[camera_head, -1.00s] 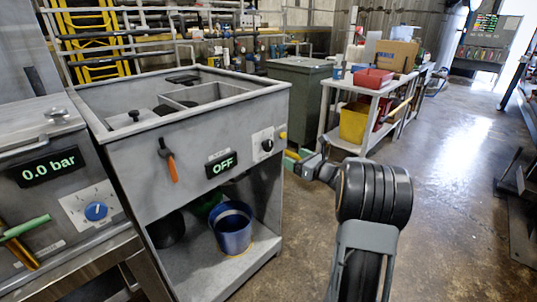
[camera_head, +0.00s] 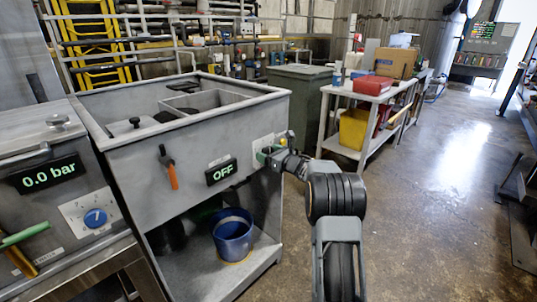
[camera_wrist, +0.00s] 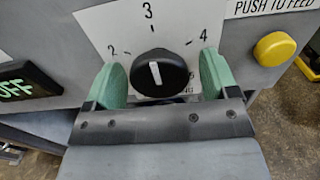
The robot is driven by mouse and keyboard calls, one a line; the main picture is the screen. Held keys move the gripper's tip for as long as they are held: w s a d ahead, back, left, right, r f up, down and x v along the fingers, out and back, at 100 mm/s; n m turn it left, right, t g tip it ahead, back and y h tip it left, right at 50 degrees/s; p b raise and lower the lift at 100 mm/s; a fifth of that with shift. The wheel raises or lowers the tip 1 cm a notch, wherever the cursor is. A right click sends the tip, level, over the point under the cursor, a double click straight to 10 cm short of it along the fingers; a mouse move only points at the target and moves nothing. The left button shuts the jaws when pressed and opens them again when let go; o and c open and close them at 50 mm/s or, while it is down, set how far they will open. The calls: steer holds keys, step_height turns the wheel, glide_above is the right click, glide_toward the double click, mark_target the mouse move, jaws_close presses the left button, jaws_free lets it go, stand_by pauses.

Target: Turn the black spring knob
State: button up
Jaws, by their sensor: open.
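The black knob (camera_wrist: 158,73) with a white pointer line sits on a white dial plate (camera_wrist: 118,24) with numbers. Its pointer aims up and slightly left, towards the 3. My gripper (camera_wrist: 155,82) is open, with one green finger on each side of the knob. Small gaps show between the fingers and the knob in the wrist view. In the head view my gripper (camera_head: 267,156) is at the front panel of the grey compactor (camera_head: 135,170) and hides the knob.
A yellow button (camera_wrist: 274,49) under a "PUSH TO FEED" label is right of the dial. An "OFF" display (camera_head: 221,171) and an orange-handled lever (camera_head: 170,168) are to the left. A blue bucket (camera_head: 232,238) stands on the lower shelf.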

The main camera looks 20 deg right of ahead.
steer(key=shift+w, duration=0.1)
steer(key=shift+c, duration=0.3)
steer(key=c, duration=0.9)
steer(key=shift+o, duration=0.2)
steer(key=shift+m, duration=0.3)
